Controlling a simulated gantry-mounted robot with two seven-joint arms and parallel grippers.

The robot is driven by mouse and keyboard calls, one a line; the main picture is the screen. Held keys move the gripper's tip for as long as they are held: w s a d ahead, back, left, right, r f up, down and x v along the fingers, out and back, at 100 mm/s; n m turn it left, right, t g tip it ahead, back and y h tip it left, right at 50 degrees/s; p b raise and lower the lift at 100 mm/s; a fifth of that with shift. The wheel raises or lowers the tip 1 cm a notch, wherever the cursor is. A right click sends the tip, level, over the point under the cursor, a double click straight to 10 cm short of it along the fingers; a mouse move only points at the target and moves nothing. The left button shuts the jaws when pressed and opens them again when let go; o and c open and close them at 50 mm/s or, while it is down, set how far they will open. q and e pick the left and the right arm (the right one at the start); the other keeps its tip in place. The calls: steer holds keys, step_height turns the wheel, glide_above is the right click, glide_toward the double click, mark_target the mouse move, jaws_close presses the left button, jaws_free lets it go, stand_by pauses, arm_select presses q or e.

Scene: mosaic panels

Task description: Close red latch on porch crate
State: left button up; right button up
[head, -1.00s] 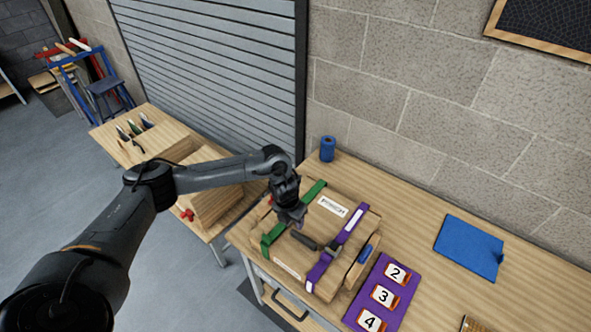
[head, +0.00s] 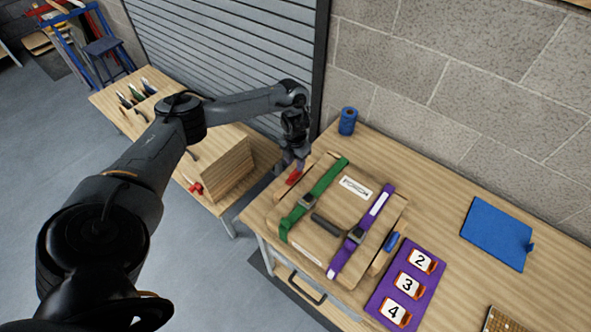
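The wooden porch crate (head: 330,236) sits on the workbench with a white label on its lid. A green strap (head: 323,194) and a purple strap (head: 378,208) cross it, each with a dark buckle. The red latch (head: 294,177) shows on the crate's left side, and a blue latch (head: 391,242) is on its right side. My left gripper (head: 284,168) points down right beside the red latch at the crate's left edge. Its fingers are small and dark, so I cannot tell whether they touch the latch or how far apart they are. My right gripper is not in view.
A purple panel (head: 381,291) with numbered cards lies right of the crate. A blue roll (head: 348,121) stands behind it, and a blue sheet (head: 496,233) lies farther right. A side table (head: 107,99) with tools stands left. Bench between crate and blue sheet is clear.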

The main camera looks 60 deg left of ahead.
mark_target(295, 171)
arm_select(q)
steer(key=shift+f, duration=2.2)
steer(key=shift+c, duration=0.3)
jaws_close()
